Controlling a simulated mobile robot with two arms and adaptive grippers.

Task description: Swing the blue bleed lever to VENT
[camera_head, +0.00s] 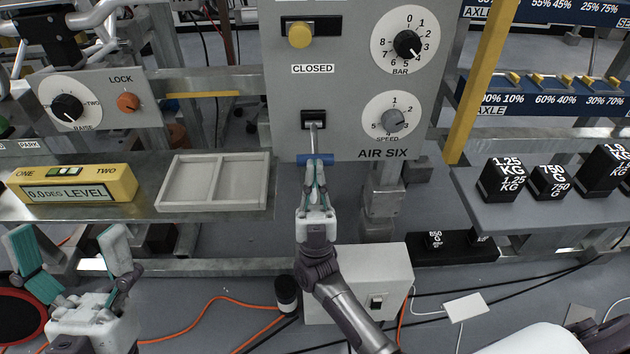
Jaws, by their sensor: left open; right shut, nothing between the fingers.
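The blue bleed lever (328,160) hangs on the grey AIR SIX panel (290,95). Its metal stalk comes down from a black bracket (314,118), and its blue crossbar points downward. A CLOSED label shows above the bracket; I see no VENT label. My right gripper (316,164) is shut and empty, its fingertips at the middle of the blue crossbar, which shows on both sides of them. I cannot tell whether they touch it. My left gripper (68,238) is open and empty at the lower left, well away from the panel.
The panel also carries a yellow knob (299,35), a BAR dial (406,43) and a SPEED dial (393,121). A yellow level (75,185) and a pale divided tray (214,206) rest on the left shelf. Black weights (502,180) stand on the right shelf. Orange cables cross the floor.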

